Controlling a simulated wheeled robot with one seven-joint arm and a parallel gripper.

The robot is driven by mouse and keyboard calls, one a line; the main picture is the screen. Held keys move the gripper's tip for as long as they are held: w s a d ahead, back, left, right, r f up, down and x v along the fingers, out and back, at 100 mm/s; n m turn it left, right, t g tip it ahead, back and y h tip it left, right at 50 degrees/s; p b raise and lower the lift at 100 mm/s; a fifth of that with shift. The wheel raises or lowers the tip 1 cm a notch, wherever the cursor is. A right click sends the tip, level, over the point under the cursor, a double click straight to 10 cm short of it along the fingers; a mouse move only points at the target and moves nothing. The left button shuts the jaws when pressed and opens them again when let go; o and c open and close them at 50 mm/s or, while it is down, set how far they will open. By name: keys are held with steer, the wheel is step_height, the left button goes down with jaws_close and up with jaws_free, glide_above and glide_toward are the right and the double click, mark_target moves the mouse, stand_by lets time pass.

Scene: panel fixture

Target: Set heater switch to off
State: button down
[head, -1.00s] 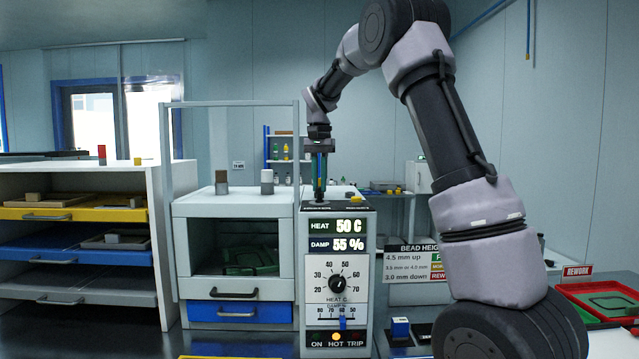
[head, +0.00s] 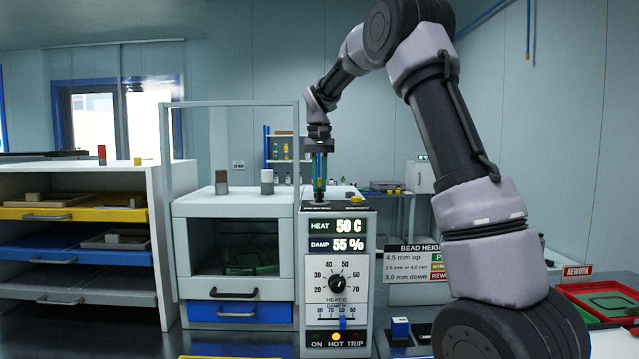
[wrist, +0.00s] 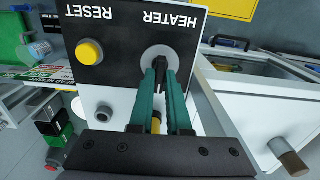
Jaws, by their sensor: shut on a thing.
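The heater switch (wrist: 160,57) is a dark lever on a round grey base, under the label HEATER on the black top plate of the control box (wrist: 125,25). My gripper (wrist: 166,72) points at it with teal fingers shut on the lever, which is mostly hidden between them. In the head view my gripper (head: 319,188) reaches down from above onto the top of the control box (head: 365,225). The front display reads HEAT 50 C and DAMP 55 %. The amber lamp (head: 336,337) above HOT is lit. I cannot tell the lever's exact setting.
A yellow RESET button (wrist: 90,52) sits close beside the switch on the same top plate. Left of the box stands a white heater cabinet (head: 235,208) with two cylinders on top. The dial (head: 337,282) and damper slider are on the box front.

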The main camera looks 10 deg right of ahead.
mark_target(320, 187)
steer(key=c, duration=0.9)
jaws_free()
step_height(320, 187, up, 11)
steer(key=shift+f, duration=0.1)
